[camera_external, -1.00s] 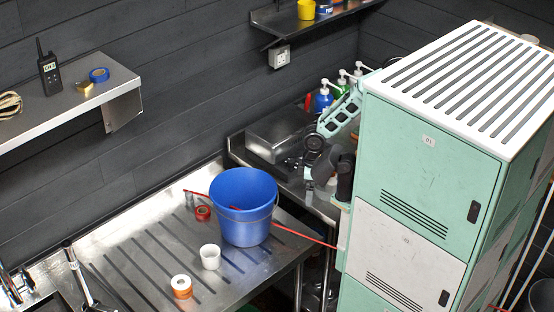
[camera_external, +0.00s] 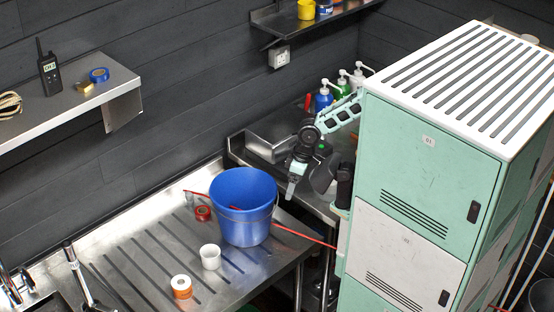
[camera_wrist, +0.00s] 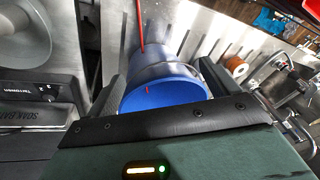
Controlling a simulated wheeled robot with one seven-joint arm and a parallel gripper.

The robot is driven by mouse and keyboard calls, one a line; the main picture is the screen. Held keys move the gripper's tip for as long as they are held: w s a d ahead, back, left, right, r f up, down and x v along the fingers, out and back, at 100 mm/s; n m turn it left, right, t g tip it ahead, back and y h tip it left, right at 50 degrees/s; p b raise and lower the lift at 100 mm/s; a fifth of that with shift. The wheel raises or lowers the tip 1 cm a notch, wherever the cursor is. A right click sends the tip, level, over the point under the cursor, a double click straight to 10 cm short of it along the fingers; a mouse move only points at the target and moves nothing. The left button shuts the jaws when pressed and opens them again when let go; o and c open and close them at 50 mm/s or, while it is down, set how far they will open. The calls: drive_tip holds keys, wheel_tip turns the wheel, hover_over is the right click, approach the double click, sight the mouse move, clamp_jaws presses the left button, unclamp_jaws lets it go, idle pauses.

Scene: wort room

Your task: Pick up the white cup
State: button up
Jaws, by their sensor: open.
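The white cup (camera_external: 210,257) stands upright on the grooved metal drainboard (camera_external: 130,262), just in front of the blue bucket (camera_external: 244,207). My gripper (camera_external: 292,188) is above the counter to the right of the bucket, well apart from the cup and higher than it. In the wrist view my open gripper (camera_wrist: 162,84) has its dark fingers on either side of the picture of the blue bucket (camera_wrist: 168,95), with nothing held. I cannot make out the cup in the wrist view.
A red stick (camera_external: 300,235) crosses the bucket's area. The green locker (camera_external: 430,165) blocks the right. The drainboard's left part is clear.

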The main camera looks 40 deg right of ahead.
drive_tip(key=w+a+r+m+t+y+b, duration=0.1)
drive_tip(key=w+a+m+t+y+b, duration=0.2)
drive_tip(key=a+m+b, duration=0.6)
drive_tip(key=w+a+r+m+t+y+b, duration=0.1)
drive_tip(key=a+m+t+y+b, duration=0.2)
drive_tip(key=a+m+t+b, duration=0.45)
drive_tip(key=w+a+r+m+t+y+b, duration=0.2)
drive_tip(key=w+a+m+y+b, duration=0.1)
drive_tip(key=a+m+b, duration=0.7)
wheel_tip(320, 180, down, 3)
drive_tip(key=d+m+t+h+b, duration=0.1)
drive_tip(key=m+t+h+b, duration=0.25)
drive_tip(key=m, duration=0.55)
approach(202, 251)
drive_tip(key=shift+a+r+m+g+h, duration=0.1)
drive_tip(key=shift+r+m+g+h, duration=0.35)
drive_tip(key=shift+r, duration=0.35)
drive_tip(key=shift+w+f, duration=0.15)
drive_tip(key=shift+f, duration=0.15)
drive_tip(key=shift+w+a, duration=0.15)
drive_tip(key=shift+w, duration=0.15)
drive_tip(key=x, duration=0.6)
drive_tip(key=shift+w+a, duration=0.15)
drive_tip(key=shift+w, duration=0.15)
drive_tip(key=c, duration=1.1)
